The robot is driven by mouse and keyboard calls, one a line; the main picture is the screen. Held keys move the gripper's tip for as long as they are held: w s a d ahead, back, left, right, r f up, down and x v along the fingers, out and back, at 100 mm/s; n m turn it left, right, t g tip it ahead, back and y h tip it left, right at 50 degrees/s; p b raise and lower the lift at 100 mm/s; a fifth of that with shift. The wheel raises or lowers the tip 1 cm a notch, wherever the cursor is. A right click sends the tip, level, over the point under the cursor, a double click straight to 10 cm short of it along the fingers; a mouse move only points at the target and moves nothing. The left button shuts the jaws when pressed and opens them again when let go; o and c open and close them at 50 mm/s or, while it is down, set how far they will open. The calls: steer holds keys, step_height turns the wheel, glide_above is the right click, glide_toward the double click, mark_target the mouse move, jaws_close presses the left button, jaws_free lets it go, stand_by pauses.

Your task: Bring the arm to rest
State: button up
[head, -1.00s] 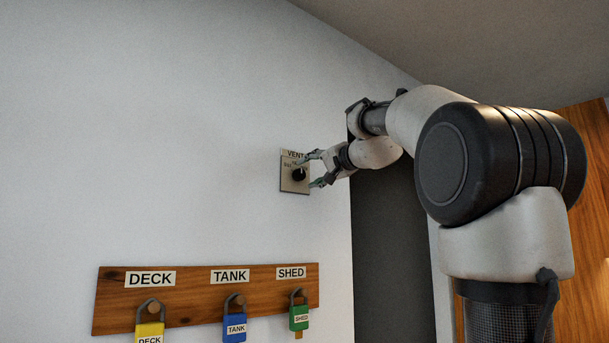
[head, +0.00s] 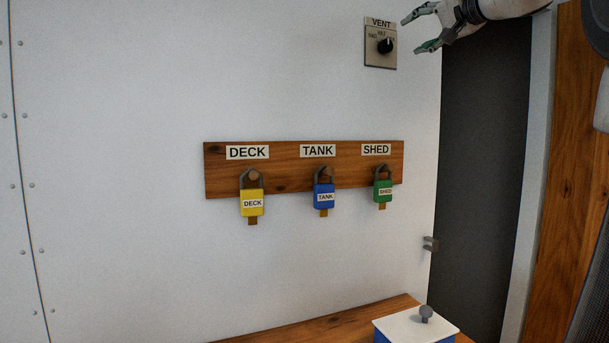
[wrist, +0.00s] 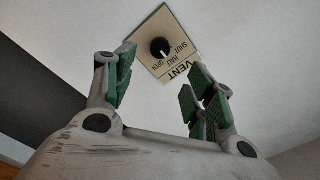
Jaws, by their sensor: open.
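My gripper (head: 424,32) is at the top right of the head view, to the right of the vent panel and apart from it. Its green-padded fingers are spread with nothing between them. In the wrist view my gripper (wrist: 155,95) also shows open and empty, with the vent panel (wrist: 165,48) beyond the fingertips. The vent panel also shows in the head view (head: 373,60), a small plate on the white wall with a black knob (head: 385,46). Most of my arm is outside the head view.
A wooden board (head: 290,184) on the wall holds a yellow DECK padlock (head: 252,203), a blue TANK padlock (head: 324,197) and a green SHED padlock (head: 382,191) on pegs. Below, a white-lidded box (head: 400,328) stands on a wooden counter (head: 290,332). A dark opening (head: 485,180) lies right of the wall.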

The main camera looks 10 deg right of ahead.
steer(key=s+d+f+n+g+h, duration=0.1)
steer(key=s+d+f+g, duration=0.15)
steer(key=f, duration=0.95)
steer(key=s+d+f+n+g+h, duration=0.15)
steer(key=f+g, duration=0.25)
steer(key=f, duration=0.8)
steer(key=s+a+f+n+g, duration=0.3)
steer(key=s+a+f, duration=0.1)
steer(key=s+f, duration=0.6)
steer(key=s+a+f+n+g, duration=0.3)
steer(key=s+f, duration=0.8)
steer(key=f, duration=0.4)
steer(key=shift+a+f+g+h, duration=0.35)
steer(key=shift+a+h, duration=0.05)
steer(key=shift+h, duration=0.05)
steer(key=shift+n, duration=0.25)
